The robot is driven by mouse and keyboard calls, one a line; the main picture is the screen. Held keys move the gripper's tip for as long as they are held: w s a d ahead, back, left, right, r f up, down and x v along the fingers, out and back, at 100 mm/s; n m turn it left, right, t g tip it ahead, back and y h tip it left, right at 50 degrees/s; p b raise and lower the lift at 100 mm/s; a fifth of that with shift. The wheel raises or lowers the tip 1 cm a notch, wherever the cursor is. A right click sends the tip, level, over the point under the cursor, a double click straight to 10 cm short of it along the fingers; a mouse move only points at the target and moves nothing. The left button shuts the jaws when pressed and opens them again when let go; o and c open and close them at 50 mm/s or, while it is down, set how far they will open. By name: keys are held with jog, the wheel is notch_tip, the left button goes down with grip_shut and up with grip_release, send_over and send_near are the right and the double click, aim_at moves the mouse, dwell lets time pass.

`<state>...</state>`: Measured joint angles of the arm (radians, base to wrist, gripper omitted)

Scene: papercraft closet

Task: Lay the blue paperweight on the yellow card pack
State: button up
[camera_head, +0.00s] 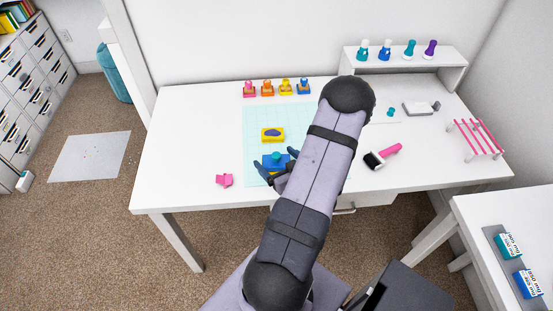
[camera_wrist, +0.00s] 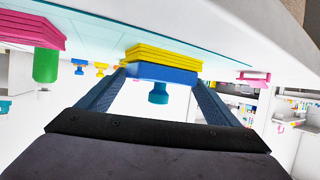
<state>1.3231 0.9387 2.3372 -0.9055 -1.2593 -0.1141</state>
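The blue paperweight (camera_head: 268,163) is a blue slab with a teal knob, on the near side of the yellow card pack. My gripper (camera_head: 277,166) has a finger on either side of it and appears shut on it. In the wrist view, the paperweight (camera_wrist: 165,74) sits between the fingertips of my gripper (camera_wrist: 162,80), knob pointing down in the picture. The yellow card pack (camera_head: 265,138) lies on the mat with a dark blue oval on top. In the wrist view, the layered pack (camera_wrist: 163,54) shows just past the slab. Whether they touch cannot be told there; the head view shows a gap.
A pale teal grid mat (camera_head: 255,118) lies under the pack. Several coloured stamps (camera_head: 268,89) line the back. A pink rack (camera_head: 475,138) stands far right. The desk's left side is clear.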

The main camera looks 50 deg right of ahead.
jog(key=shift+o, duration=1.2)
jog(key=shift+r, duration=0.1)
jog(key=shift+r, duration=0.15)
jog(key=shift+s, duration=0.3)
jog(key=v, duration=1)
jog(key=shift+w+r, duration=0.1)
jog(key=shift+p+v, duration=0.35)
jog(key=shift+v, duration=0.4)
